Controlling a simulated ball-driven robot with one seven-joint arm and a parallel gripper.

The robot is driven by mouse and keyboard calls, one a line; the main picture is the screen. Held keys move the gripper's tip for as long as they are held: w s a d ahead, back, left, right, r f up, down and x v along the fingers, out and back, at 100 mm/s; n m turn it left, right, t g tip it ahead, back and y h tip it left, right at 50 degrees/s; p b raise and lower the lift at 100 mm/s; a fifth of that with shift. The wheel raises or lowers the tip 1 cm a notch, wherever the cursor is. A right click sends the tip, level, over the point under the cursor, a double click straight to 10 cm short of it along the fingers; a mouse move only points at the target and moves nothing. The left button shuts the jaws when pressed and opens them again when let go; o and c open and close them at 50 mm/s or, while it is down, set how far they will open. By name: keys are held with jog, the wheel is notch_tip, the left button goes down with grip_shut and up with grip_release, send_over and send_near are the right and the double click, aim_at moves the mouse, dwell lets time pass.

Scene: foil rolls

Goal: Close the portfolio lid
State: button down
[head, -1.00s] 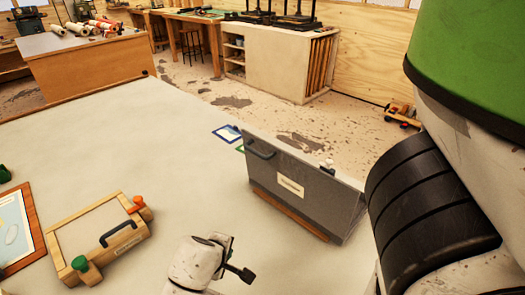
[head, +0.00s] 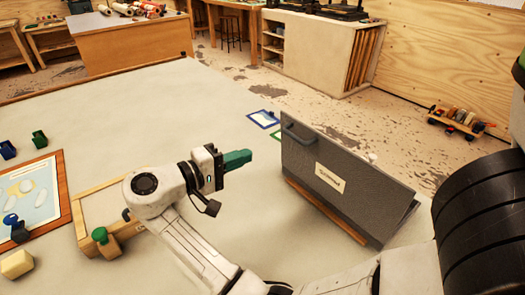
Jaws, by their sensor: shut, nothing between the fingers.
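The portfolio is a grey folder with its lid (head: 340,195) standing up at a steep tilt on the right side of the table. The lid has a pale label, a dark handle (head: 300,136) near its left edge and a wooden strip along its bottom. What lies behind the lid is mostly hidden. My gripper (head: 240,159) has teal fingers pressed together with nothing between them. It is left of the lid in the picture, pointing towards it, with a visible gap between them.
A pale wooden case (head: 95,208) lies left of my gripper, partly hidden by my arm. A framed picture (head: 38,195) and a cream block (head: 17,264) lie further left. Blue and green clips (head: 38,138) sit at the far left. The table's back middle is clear.

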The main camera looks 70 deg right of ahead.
aim_at(293, 138)
jog(key=p+x, duration=0.2)
jog(key=x, duration=1.1)
jog(key=shift+p, duration=0.3)
jog(key=shift+s+d, duration=0.1)
jog(key=shift+d, duration=0.05)
